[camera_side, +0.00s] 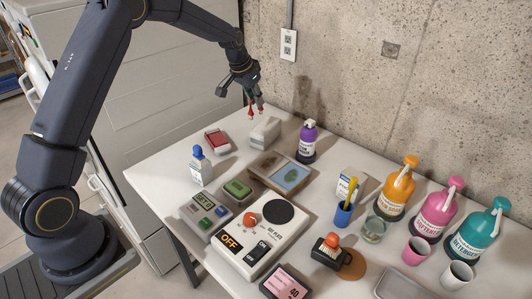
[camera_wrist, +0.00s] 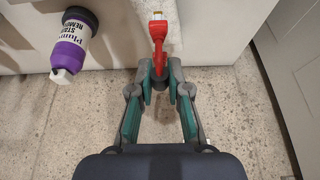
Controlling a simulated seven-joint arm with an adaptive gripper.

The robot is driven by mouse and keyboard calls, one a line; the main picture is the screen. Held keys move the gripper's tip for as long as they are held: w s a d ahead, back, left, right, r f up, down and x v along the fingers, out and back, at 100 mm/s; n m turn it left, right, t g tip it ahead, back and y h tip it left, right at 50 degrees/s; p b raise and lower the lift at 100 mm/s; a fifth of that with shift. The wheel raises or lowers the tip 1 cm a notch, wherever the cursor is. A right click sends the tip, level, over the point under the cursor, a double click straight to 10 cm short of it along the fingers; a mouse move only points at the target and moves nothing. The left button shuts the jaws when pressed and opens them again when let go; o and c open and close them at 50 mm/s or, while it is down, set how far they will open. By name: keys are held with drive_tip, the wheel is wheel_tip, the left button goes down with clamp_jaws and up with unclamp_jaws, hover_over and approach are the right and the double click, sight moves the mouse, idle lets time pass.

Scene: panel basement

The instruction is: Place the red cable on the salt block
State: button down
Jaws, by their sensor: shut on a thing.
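My gripper (camera_side: 255,105) is shut on the red cable (camera_wrist: 158,38). The cable also shows in the side view as small red parts (camera_side: 251,113) at the fingertips. In the wrist view the fingertips (camera_wrist: 164,88) pinch it, and its gold-coloured plug end sticks out beyond them. A pale, whitish block (camera_side: 265,132), which looks like the salt block, sits on the table near the wall. In the side view my gripper is just above this block, and the cable appears apart from it.
A purple bottle (camera_side: 307,142) stands right of the block; it also shows in the wrist view (camera_wrist: 72,42). A red box (camera_side: 216,140) lies to the left, and a framed tray (camera_side: 290,177) in front. The concrete wall (camera_side: 340,80) rises close behind.

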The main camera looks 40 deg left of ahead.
sight(260, 110)
drive_tip(key=shift+w+a+f, duration=0.15)
drive_tip(key=shift+w+f, duration=0.75)
drive_tip(key=shift+f, duration=0.15)
drive_tip(key=shift+w+f, duration=0.15)
drive_tip(key=shift+f, duration=1.55)
drive_tip(key=shift+f, duration=0.1)
drive_tip(key=c, duration=1.1)
unclamp_jaws()
drive_tip(key=shift+c, duration=0.2)
